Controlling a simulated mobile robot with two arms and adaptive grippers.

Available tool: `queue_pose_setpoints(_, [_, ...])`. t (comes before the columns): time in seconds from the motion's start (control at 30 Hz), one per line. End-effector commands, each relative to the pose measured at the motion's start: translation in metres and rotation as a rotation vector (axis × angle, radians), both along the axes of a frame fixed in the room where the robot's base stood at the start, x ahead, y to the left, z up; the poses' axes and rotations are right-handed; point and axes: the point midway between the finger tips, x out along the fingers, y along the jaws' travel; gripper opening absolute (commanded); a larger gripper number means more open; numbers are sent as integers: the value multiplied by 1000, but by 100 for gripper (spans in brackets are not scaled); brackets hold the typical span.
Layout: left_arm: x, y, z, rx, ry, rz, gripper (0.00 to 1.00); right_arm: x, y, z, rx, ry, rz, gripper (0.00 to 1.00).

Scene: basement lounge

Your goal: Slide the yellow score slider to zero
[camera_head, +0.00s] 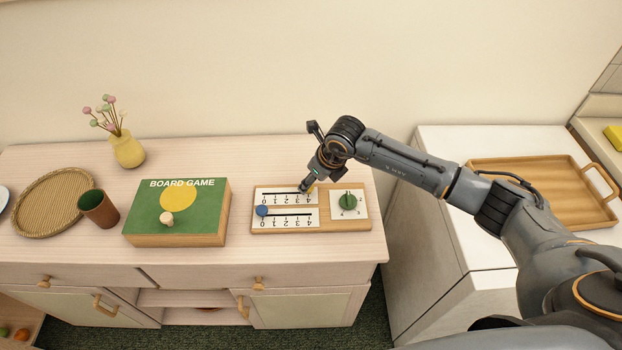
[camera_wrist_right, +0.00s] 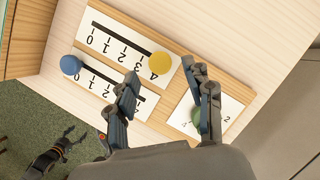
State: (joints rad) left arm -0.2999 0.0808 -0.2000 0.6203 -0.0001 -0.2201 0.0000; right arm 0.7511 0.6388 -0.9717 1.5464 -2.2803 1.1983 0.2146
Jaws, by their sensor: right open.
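The score board (camera_head: 284,224) is a wooden panel with two white scales, each numbered 0 at left to 4 at right. The yellow score slider (camera_wrist_right: 160,62) is a round knob at the 4 end of the upper scale; in the head view only a sliver (camera_head: 311,189) shows behind my gripper. My right gripper (camera_head: 305,187) hangs over that end of the board. In the wrist view its open fingers (camera_wrist_right: 165,78) are spread around the line of the yellow knob, which appears just beyond the tips; contact is unclear. My left gripper (camera_wrist_right: 75,137) appears open, away over the carpet.
A blue knob (camera_head: 262,211) sits at 0 on the lower scale. A green dial (camera_head: 348,201) is at the board's right. The board game box (camera_head: 146,226) stands left of the board, with a brown cup (camera_head: 98,208) beyond. Bare cabinet top lies in front of the board.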

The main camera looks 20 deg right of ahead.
Motion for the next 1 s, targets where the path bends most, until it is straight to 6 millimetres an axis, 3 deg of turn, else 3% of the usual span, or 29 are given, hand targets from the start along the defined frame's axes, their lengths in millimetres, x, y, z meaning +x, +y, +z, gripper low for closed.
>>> queue_pose_setpoints(0.2, [0,0,4,0,0,0,67,7,4,-19,1,-1,-1,52])
queue_pose_setpoints(0.5, [0,0,4,0,0,0,67,8,4,-21,0,-1,0,52])
queue_pose_setpoints(0.57, [0,0,4,0,0,0,67,8,4,-21,0,-1,0,44])
queue_pose_setpoints(0.77, [0,0,4,0,0,0,67,8,4,-21,0,-1,0,3])
queue_pose_setpoints(1.0, [0,-1,3,-1,0,0,67,8,5,-21,2,-1,0,0])
